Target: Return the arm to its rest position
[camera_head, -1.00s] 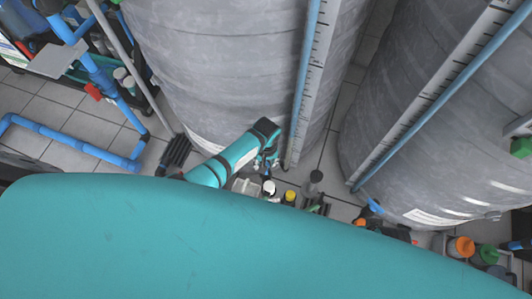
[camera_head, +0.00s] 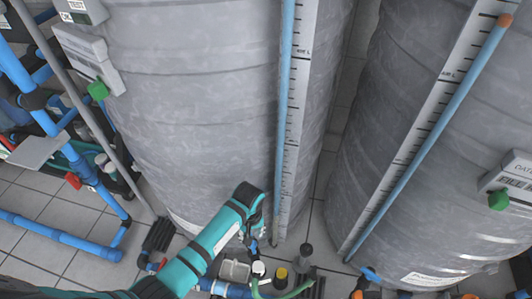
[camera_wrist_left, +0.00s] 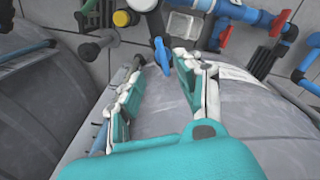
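My left arm (camera_head: 207,248) comes in from the lower left in the head view, teal with dark bands. Its gripper (camera_head: 254,232) hangs in front of the large grey left tank, above the fittings on the floor. In the left wrist view the gripper (camera_wrist_left: 159,62) has its two teal and white fingers spread apart, with nothing visibly held. A blue valve handle (camera_wrist_left: 162,56) shows beyond and between the fingertips; I cannot tell how close it is. My right gripper is not in view.
Two large grey tanks (camera_head: 190,100) (camera_head: 415,130) with ruled level scales (camera_head: 296,110) stand close ahead. Blue pipes (camera_head: 60,234) and a grey flat plate (camera_head: 36,152) lie at left. Capped fittings (camera_head: 281,274) and a green hose (camera_head: 290,292) crowd the floor below the gripper.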

